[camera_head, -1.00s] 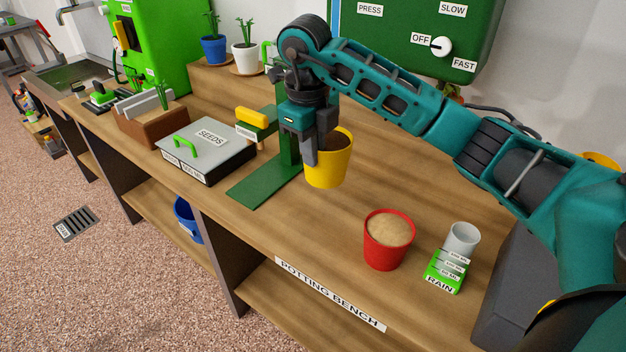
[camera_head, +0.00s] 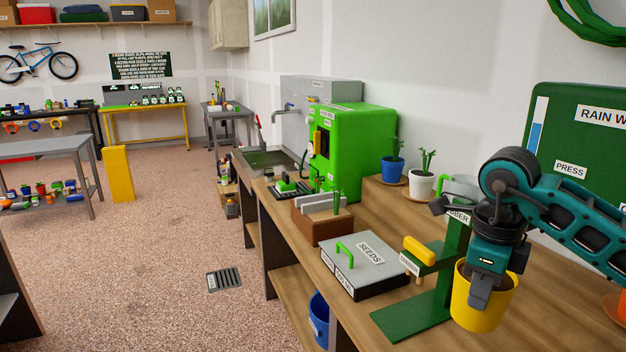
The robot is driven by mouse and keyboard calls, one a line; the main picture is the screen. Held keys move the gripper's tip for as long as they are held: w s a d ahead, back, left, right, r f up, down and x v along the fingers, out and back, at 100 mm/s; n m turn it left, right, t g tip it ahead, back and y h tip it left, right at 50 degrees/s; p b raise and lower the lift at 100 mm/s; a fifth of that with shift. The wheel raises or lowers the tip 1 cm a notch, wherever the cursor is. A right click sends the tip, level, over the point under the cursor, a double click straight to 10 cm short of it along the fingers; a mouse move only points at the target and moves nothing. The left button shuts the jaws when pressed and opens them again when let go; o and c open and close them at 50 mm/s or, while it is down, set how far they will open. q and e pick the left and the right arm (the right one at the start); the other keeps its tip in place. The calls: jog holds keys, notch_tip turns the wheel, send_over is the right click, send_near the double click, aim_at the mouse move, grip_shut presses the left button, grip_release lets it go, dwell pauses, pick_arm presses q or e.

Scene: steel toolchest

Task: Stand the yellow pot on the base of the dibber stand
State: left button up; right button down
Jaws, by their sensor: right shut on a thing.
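The yellow pot (camera_head: 478,308) is at the lower right of the head view, just right of the green dibber stand. My right gripper (camera_head: 482,290) is shut on the pot's near rim, with one finger showing down its outer wall. The stand's flat green base (camera_head: 408,318) lies on the bench, left of the pot. Its post (camera_head: 454,245) rises behind, bearing an arm with a yellow-handled dibber (camera_head: 419,249). I cannot tell whether the pot touches the bench or overlaps the base's edge. My left gripper is not in view.
A grey SEEDS box (camera_head: 366,262) with a green handle stands left of the base. A brown wooden holder (camera_head: 322,221) is behind it. Blue (camera_head: 393,171) and white (camera_head: 421,184) plant pots stand on the raised shelf. The bench's front edge runs close to the base.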

jog(key=s+a+f+n, duration=0.3)
jog(key=n, duration=1)
jog(key=s+a+f+n+y, duration=0.1)
jog(key=s+a+f+n, duration=0.2)
jog(key=n, duration=1)
jog(key=shift+a+f+g+y, duration=0.25)
jog(key=shift+a+g+y, duration=0.05)
jog(key=shift+a+g, duration=0.15)
jog(key=shift+d, duration=0.1)
